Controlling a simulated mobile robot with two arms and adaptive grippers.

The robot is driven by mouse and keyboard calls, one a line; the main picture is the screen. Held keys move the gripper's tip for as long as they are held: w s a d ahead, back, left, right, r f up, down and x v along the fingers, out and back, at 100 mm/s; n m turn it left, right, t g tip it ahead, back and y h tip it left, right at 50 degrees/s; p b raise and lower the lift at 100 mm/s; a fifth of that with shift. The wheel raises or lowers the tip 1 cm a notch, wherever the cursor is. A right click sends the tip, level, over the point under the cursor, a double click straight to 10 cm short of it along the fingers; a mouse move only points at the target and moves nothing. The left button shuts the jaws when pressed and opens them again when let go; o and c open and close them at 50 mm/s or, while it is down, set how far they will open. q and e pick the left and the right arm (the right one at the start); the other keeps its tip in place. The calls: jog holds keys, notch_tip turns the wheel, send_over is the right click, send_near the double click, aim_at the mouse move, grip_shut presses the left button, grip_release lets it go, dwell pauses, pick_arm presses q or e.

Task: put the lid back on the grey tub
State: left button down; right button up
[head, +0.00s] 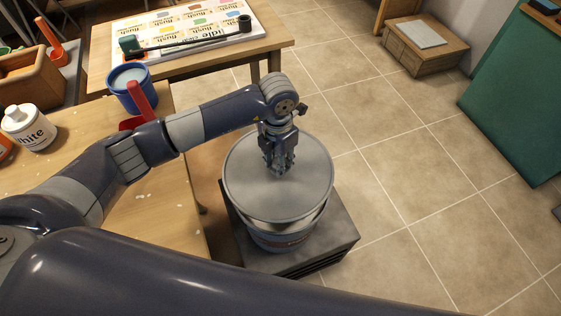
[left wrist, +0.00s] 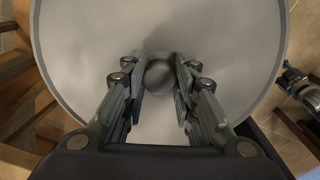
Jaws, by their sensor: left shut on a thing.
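The round grey lid (head: 245,185) is over the tub and hides its opening in the head view. The tub (head: 272,240), with a bluish lower band, stands on a dark grey block below; a pale strip of it shows under the lid's front right edge. I cannot tell whether lid and tub touch. My left gripper (head: 278,168) points down at the lid's middle. In the left wrist view it (left wrist: 160,82) is shut on the lid's round knob (left wrist: 160,76), with the lid (left wrist: 90,50) spread beyond. My right gripper (left wrist: 300,84) seems to show at that view's right edge, its jaws unclear.
The dark block (head: 325,250) stands on the tiled floor beside a wooden table (head: 175,215) with a white bottle (head: 28,130) and blue cup (head: 130,90). A second table (head: 185,60) is behind. A wooden box (head: 425,45) and green board (head: 515,95) are right; floor between is clear.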

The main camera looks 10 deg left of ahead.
pick_arm(q)
jog(key=shift+d+f+n, duration=0.2)
jog(key=shift+f+n, duration=0.2)
jog(key=shift+n, duration=0.3)
jog(key=shift+f+n, duration=0.25)
jog(key=shift+n, duration=0.05)
jog(key=shift+d+f+n, duration=0.1)
jog(key=shift+f+n, duration=0.15)
jog(key=shift+n, duration=0.15)
jog(key=shift+f, duration=0.1)
notch_tip(320, 180, down, 6)
jog(key=b, duration=0.4)
jog(key=shift+b, duration=0.3)
pick_arm(e)
jog(key=f, duration=0.1)
jog(key=s+f, duration=0.1)
jog(key=f, duration=0.1)
jog(key=s+f, duration=0.1)
jog(key=shift+a+f, duration=0.2)
jog(key=shift+f, duration=0.1)
jog(key=shift+s+d, duration=0.1)
jog(key=shift+d, duration=0.15)
pick_arm(q)
jog(key=shift+f+b, duration=0.2)
jog(key=shift+b, duration=0.25)
pick_arm(e)
jog(key=shift+a+f, duration=0.15)
jog(key=shift+f, duration=0.3)
